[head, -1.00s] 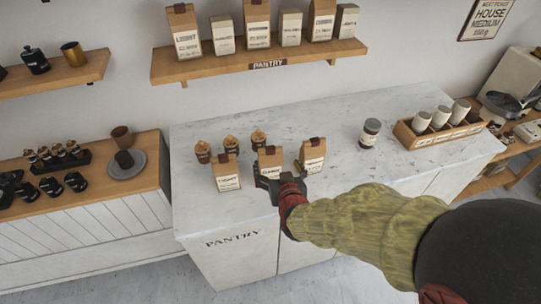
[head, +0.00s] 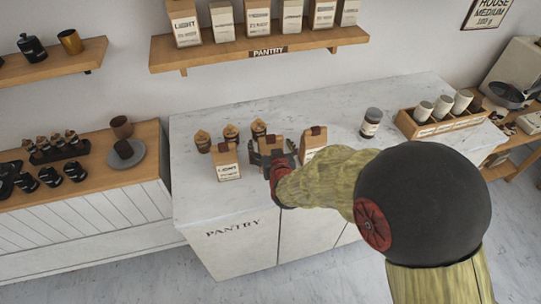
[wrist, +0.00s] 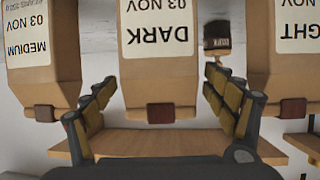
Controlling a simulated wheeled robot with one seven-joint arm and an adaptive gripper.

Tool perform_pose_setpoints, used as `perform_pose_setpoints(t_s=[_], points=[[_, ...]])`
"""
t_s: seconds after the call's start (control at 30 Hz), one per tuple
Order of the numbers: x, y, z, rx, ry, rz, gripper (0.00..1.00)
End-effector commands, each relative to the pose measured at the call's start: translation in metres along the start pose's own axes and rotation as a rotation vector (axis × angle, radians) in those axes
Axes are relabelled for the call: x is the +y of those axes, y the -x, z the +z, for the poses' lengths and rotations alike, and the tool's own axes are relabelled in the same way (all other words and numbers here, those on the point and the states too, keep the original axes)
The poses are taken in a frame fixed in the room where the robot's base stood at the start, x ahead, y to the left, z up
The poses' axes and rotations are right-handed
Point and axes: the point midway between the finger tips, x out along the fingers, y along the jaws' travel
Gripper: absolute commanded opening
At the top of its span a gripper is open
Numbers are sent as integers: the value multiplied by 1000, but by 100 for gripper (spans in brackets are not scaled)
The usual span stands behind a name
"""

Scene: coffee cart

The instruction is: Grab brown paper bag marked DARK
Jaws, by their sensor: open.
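The brown paper bag marked DARK (head: 268,144) stands in the middle of a row of three bags on the marble counter. In the wrist view, which is upside down, its white label reading DARK 03 NOV (wrist: 157,30) faces me. My gripper (head: 272,160) is open, with a finger on each side of this bag. In the wrist view the gripper (wrist: 157,98) has its fingers spread left and right of the bag, with gaps showing near its folded top. My arm hides the bag's lower part in the head view.
The LIGHT bag (head: 227,162) stands close on the left and the MEDIUM bag (wrist: 42,50) close on the other side. A jar (head: 371,122) and a wooden crate (head: 420,131) are farther right. A pantry shelf (head: 330,38) hangs above.

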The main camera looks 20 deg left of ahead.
Motion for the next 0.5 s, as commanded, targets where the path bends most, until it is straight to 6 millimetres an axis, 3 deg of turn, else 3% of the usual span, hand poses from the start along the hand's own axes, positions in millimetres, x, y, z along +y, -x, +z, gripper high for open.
perform_pose_setpoints(t_s=[0.5], points=[[0, 0, 0, 0, 0, 0, 59]])
